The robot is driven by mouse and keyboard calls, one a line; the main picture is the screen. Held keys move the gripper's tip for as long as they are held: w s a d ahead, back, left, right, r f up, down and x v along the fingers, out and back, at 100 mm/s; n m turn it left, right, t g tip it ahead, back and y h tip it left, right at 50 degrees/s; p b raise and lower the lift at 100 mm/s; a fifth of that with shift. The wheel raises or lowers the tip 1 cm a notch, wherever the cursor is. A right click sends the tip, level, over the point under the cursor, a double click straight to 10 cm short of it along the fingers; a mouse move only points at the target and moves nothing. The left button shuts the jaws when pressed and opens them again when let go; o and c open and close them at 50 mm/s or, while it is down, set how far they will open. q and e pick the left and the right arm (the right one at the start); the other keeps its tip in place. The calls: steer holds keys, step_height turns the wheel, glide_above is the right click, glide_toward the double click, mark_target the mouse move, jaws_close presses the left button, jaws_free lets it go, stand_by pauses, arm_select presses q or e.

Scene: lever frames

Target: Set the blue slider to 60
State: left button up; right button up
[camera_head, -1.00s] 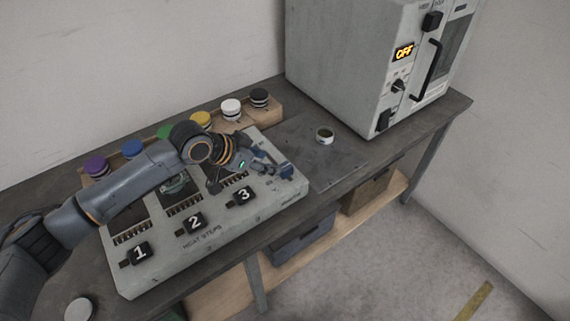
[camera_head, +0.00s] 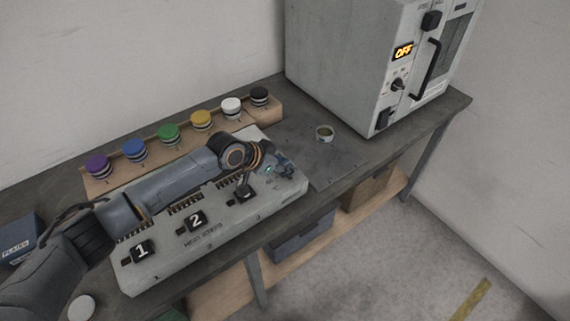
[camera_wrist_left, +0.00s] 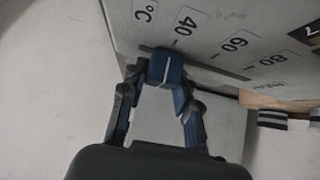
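The blue slider (camera_wrist_left: 164,67) sits in a slot on the pale control panel (camera_wrist_left: 125,22), seen in the left wrist view. It is at the low end of the scale there, near the 40 mark; the 60 and 80 labels are further right. My left gripper (camera_wrist_left: 161,82) has one finger on each side of the knob, and both look in contact. In the head view my left gripper (camera_head: 285,170) is at the panel's right end and mostly hides the slider. My right gripper is in neither view.
Black levers 1 (camera_head: 142,250), 2 (camera_head: 196,220) and 3 (camera_head: 245,192) stand on the panel. Several coloured-lid jars (camera_head: 168,133) line a wooden rack behind.

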arm_select(q)
jaws_close()
steer(key=w+a+b, duration=0.2)
steer(key=w+b, duration=0.1)
steer(key=shift+f, duration=0.2)
steer(key=shift+w+a+r, duration=0.1)
steer(key=shift+w+a, duration=0.05)
steer(key=shift+a, duration=0.05)
steer(key=shift+r, duration=0.1)
steer(key=o, duration=0.7)
jaws_free()
steer(key=v, duration=1.2)
